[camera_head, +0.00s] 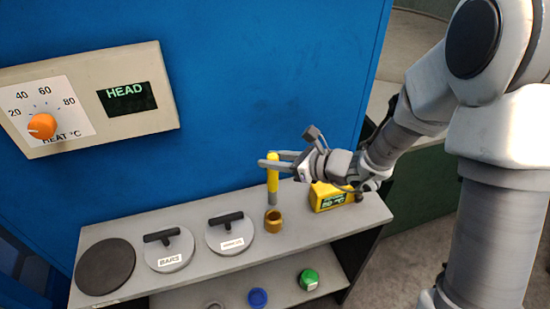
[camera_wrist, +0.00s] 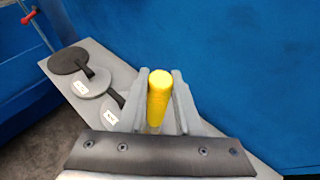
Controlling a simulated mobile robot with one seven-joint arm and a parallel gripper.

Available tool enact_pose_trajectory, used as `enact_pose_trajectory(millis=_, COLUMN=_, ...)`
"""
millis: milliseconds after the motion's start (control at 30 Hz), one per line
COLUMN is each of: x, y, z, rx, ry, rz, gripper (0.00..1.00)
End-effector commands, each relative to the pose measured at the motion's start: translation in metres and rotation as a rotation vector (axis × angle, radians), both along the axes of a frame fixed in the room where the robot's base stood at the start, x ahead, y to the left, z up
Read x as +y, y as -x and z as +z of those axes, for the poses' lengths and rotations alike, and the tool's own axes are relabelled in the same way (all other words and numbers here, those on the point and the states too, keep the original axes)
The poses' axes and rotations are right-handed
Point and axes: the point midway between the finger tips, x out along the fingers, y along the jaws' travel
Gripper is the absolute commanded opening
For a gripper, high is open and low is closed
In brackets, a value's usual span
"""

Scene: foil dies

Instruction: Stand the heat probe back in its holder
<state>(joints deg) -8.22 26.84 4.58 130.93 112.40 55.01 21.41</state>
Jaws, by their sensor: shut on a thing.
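My gripper (camera_head: 272,160) is shut on the heat probe (camera_head: 273,180), a yellow stick with a grey lower end. The probe hangs about upright over the brass-coloured holder (camera_head: 273,221), a short cup on the grey shelf. The grey end is just above or at the holder's mouth; I cannot tell whether it has entered. In the wrist view the yellow probe (camera_wrist: 159,98) stands between both fingers, and the holder is hidden. A yellow box (camera_head: 328,196) with a green temperature display stands right of the holder.
Two round dies with black handles, one labelled BARS (camera_head: 168,249) and one with an unreadable label (camera_head: 230,233), lie left of the holder beside a dark round plate (camera_head: 105,266). A blue wall with a heat dial (camera_head: 42,126) rises behind. Small items, including a green one (camera_head: 309,279), sit on the lower shelf.

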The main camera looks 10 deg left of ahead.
Motion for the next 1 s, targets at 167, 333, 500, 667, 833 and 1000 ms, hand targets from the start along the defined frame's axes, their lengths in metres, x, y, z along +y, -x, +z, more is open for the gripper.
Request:
enact_pose_trajectory(millis=167, x=0.000, y=0.000, z=0.000, rx=-0.001, ry=-0.001, rz=-0.001, gripper=0.00)
enact_pose_trajectory(millis=333, x=0.000, y=0.000, z=-0.005, rx=-0.001, ry=-0.001, rz=0.000, gripper=0.00)
enact_pose_trajectory(millis=500, x=0.000, y=0.000, z=-0.019, rx=-0.001, ry=-0.001, rz=-0.001, gripper=0.00)
enact_pose_trajectory(millis=667, x=0.000, y=0.000, z=-0.036, rx=-0.001, ry=-0.001, rz=-0.001, gripper=0.00)
enact_pose_trajectory(millis=833, x=0.000, y=0.000, z=-0.051, rx=-0.001, ry=-0.001, rz=-0.001, gripper=0.00)
enact_pose_trajectory(millis=1000, x=0.000, y=0.000, z=-0.058, rx=-0.001, ry=-0.001, rz=-0.001, gripper=0.00)
